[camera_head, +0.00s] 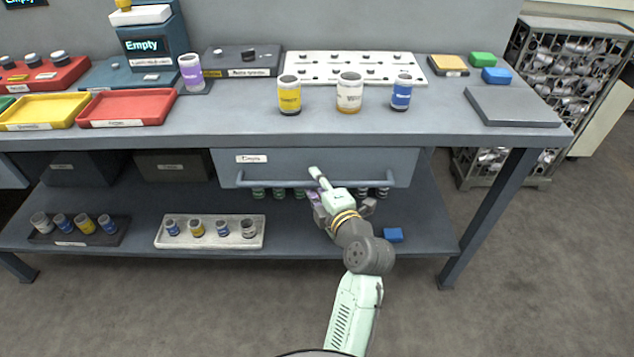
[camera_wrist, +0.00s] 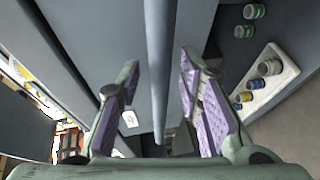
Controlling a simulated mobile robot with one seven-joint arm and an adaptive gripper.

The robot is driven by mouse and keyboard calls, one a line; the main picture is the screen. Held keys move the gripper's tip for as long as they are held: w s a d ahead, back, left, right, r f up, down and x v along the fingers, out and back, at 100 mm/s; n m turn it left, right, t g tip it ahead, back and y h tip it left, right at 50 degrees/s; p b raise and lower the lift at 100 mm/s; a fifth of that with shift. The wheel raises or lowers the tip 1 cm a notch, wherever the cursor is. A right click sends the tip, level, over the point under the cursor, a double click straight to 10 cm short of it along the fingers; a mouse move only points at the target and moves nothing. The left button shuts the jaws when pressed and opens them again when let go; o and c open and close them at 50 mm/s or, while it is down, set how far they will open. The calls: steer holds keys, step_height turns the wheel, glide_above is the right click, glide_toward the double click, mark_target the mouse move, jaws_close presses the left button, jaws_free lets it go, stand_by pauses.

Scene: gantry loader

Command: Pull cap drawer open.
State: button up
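The drawer (camera_head: 310,167) is a wide blue-grey front with a small white label, under the tabletop; it looks shut. Its long bar handle (camera_head: 275,185) runs across the lower front. My gripper (camera_head: 322,197) is at the handle, right of its middle, and the arm hides part of the bar. In the wrist view the grey handle bar (camera_wrist: 160,75) passes between the two purple-padded fingers of my gripper (camera_wrist: 159,72). The fingers are apart, with a visible gap on both sides of the bar. The drawer's inside is hidden.
The tabletop (camera_head: 240,120) above carries vials, trays and a white rack (camera_head: 350,58). The floor in front is clear.

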steer(key=shift+c, duration=0.3)
jaws_close()
stand_by(0.5)
